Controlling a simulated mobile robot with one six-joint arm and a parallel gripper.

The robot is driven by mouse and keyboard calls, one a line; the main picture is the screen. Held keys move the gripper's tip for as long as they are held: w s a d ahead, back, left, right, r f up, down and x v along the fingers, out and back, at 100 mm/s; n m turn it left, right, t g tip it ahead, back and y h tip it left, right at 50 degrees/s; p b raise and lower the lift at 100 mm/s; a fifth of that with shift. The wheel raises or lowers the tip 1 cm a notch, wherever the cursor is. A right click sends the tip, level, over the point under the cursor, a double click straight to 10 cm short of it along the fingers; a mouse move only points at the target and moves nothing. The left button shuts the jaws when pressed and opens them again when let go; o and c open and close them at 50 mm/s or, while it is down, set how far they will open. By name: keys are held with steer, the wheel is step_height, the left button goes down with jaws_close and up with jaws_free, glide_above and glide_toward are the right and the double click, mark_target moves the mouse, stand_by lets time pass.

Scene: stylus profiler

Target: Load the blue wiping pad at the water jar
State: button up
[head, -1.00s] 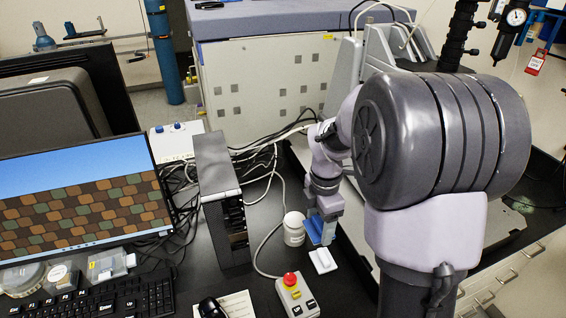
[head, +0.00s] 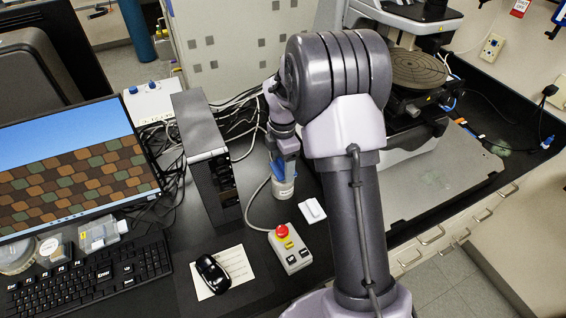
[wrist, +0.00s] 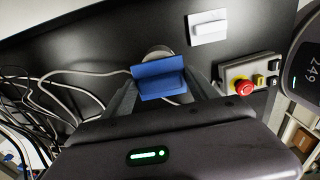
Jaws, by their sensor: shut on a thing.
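My gripper (head: 284,152) is shut on the blue wiping pad (wrist: 160,79), which is held between the two fingers in the wrist view. In the head view, a narrow part of the blue pad (head: 276,168) shows beneath the gripper. The water jar (head: 283,189) stands upright on the black bench, with its upper part hidden behind the gripper and pad. In the wrist view the jar (wrist: 157,52) shows just beyond the pad, which covers most of it. I cannot tell whether pad and jar touch.
A white block (head: 312,210) lies on the bench right of the jar. A control box with a red button (head: 291,248) stands in front. A dark upright unit (head: 205,150) and loose cables are to the left. A round-stage instrument (head: 418,68) stands at the right.

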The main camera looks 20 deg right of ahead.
mark_target(283, 164)
steer(key=shift+s+f, duration=0.1)
steer(key=shift+f, duration=0.4)
stand_by(2.1)
step_height(283, 164, up, 7)
steer(key=p, duration=0.6)
steer(key=shift+r+p, duration=0.15)
steer(key=shift+p, duration=0.15)
steer(key=shift+f, duration=0.2)
